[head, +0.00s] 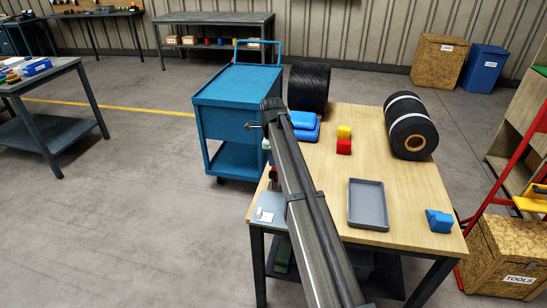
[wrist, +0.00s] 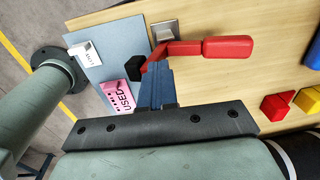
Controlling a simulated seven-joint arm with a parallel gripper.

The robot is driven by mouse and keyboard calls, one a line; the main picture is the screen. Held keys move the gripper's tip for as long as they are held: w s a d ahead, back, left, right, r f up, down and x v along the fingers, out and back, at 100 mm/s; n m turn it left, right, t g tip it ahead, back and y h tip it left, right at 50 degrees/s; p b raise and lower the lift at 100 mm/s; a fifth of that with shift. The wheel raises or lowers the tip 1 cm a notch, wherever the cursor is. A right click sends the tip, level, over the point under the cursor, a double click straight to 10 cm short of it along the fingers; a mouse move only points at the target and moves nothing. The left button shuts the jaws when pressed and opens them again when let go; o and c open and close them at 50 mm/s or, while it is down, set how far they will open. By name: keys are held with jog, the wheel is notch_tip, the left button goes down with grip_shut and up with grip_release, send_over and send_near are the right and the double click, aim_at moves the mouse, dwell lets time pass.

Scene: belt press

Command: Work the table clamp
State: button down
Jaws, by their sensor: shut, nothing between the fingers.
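The table clamp has a red lever (wrist: 228,47) on a square metal base (wrist: 165,30) at the edge of a grey-blue plate in the wrist view. Its lever lies low, pointing right, and a thin red arm runs left to a black block (wrist: 136,68). My gripper (wrist: 157,70) is shut and empty, with its blue-grey fingertips close to the red arm; I cannot tell whether they touch. In the head view my arm hides most of the clamp; the grey-blue plate (head: 268,213) shows at the table's left edge.
The wooden table (head: 405,195) also holds a grey tray (head: 351,220), red block (head: 343,147), yellow block (head: 344,132), blue piece (head: 439,221) and black roll (head: 405,130). A blue cart (head: 230,95) stands left.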

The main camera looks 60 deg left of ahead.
aim_at(271, 172)
jog(key=shift+s+d+f+t+y, duration=0.15)
jog(key=shift+s+d+t+y, duration=0.15)
jog(key=shift+s+d, duration=0.25)
jog(key=shift+s+d+f, duration=0.2)
jog(key=shift+s+d, duration=0.15)
jog(key=shift+d, duration=0.05)
jog(key=shift+s+d+f, duration=0.15)
jog(key=shift+s+d, duration=0.15)
jog(key=shift+d, duration=0.1)
jog(key=s+d+f+t+y, duration=0.2)
jog(key=f+t+y, duration=0.1)
jog(key=s+d+f+t+y, duration=0.1)
jog(key=t+y, duration=0.1)
jog(key=shift+s+d+f, duration=0.2)
jog(key=shift+s+f, duration=0.1)
jog(key=shift+f, duration=0.05)
jog(key=shift+s+d+f, duration=0.15)
jog(key=shift+f, duration=0.55)
jog(key=shift+s+d+f, duration=0.15)
jog(key=shift+f, duration=0.5)
